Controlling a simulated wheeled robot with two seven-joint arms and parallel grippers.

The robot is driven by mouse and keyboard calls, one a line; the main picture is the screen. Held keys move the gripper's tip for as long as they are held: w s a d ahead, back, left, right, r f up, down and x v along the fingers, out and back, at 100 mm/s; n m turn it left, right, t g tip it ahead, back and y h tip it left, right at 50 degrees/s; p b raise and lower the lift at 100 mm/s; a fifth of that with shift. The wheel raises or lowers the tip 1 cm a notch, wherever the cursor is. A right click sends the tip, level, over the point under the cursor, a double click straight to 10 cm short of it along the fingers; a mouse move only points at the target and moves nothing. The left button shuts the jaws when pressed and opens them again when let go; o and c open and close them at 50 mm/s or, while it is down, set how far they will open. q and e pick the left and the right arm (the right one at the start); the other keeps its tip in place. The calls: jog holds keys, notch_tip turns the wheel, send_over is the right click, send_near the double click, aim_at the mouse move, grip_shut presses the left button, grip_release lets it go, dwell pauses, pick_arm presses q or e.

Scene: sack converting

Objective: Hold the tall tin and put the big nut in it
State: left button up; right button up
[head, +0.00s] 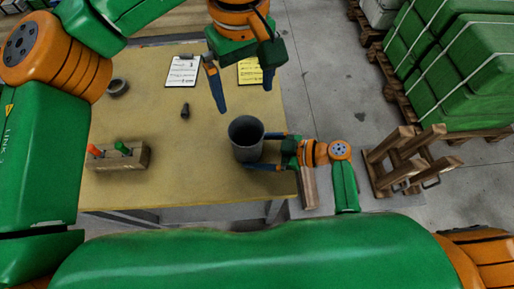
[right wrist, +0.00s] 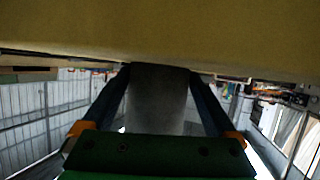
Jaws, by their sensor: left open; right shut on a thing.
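The tall tin (head: 247,153) is a dark grey open cup near the right front part of the table. My right gripper (head: 264,151) is shut on its sides; the right wrist view shows the grey tin (right wrist: 158,98) between the two fingers. The inside of the tin is dark, and I cannot tell what is in it. My left gripper (head: 245,98) is open and empty, above the table just behind the tin. I cannot surely pick out the big nut; a small dark piece (head: 184,111) lies left of the tin, too small to identify.
A grey ring (head: 117,87) lies at the table's left. A wooden block with red and green-handled tools (head: 120,156) stands at the left front. A white clipboard (head: 182,72) and a yellow sheet (head: 250,71) lie at the back. The yellowish table (head: 195,180) is clear at the front middle.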

jog(key=o, duration=1)
